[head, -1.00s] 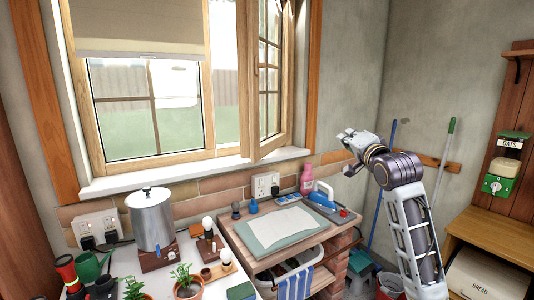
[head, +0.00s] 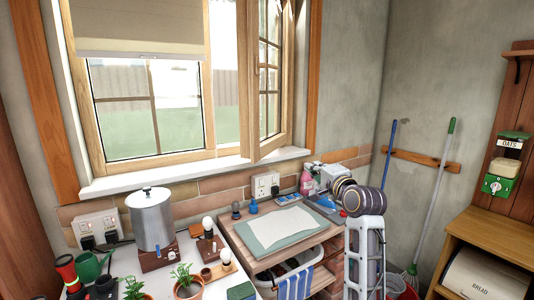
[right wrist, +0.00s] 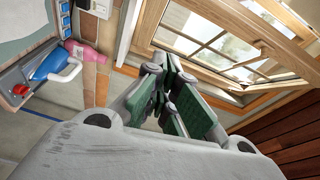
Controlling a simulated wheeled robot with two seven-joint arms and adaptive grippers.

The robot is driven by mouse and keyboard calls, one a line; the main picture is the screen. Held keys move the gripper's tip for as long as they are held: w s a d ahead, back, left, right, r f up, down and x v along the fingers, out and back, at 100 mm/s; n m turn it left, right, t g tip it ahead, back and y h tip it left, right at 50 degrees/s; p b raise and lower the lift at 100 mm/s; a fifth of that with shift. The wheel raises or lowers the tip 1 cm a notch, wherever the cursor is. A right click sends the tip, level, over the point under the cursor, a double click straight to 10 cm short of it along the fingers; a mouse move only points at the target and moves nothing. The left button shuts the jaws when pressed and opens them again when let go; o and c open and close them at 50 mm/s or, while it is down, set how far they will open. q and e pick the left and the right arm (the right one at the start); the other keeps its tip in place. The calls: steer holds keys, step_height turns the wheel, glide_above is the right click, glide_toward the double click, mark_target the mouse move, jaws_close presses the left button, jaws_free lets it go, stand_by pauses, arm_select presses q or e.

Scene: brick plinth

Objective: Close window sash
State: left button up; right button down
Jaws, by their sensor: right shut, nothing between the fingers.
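The window sash (head: 249,105) is a pale wooden frame with small panes. It stands swung open into the room, at an angle to the window frame (head: 160,160). A sash with panes (right wrist: 222,70) also fills the upper right of the right wrist view. My right gripper (head: 312,171) is low and to the right of the sash, above the worktop's back right corner, apart from the sash in the head view. Its green-padded fingers (right wrist: 172,98) are shut and empty in the right wrist view. My left gripper is not in view.
A pink bottle (head: 306,183) stands behind my right gripper, with a blue-and-white iron (right wrist: 55,66) near it. The white sill (head: 125,182) runs below the window. A metal pot (head: 152,218) stands at left. The wall right of the window is bare.

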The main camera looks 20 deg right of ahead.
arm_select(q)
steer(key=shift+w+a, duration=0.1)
arm_select(e)
steer(key=shift+w+a+f+m+y, duration=0.2)
steer(key=shift+a+f, duration=0.25)
steer(key=shift+a, duration=0.2)
steer(key=shift+w+a+f+m+y, duration=0.2)
steer(key=shift+a+f, duration=0.25)
steer(key=shift+a, duration=0.2)
steer(key=shift+a, duration=0.1)
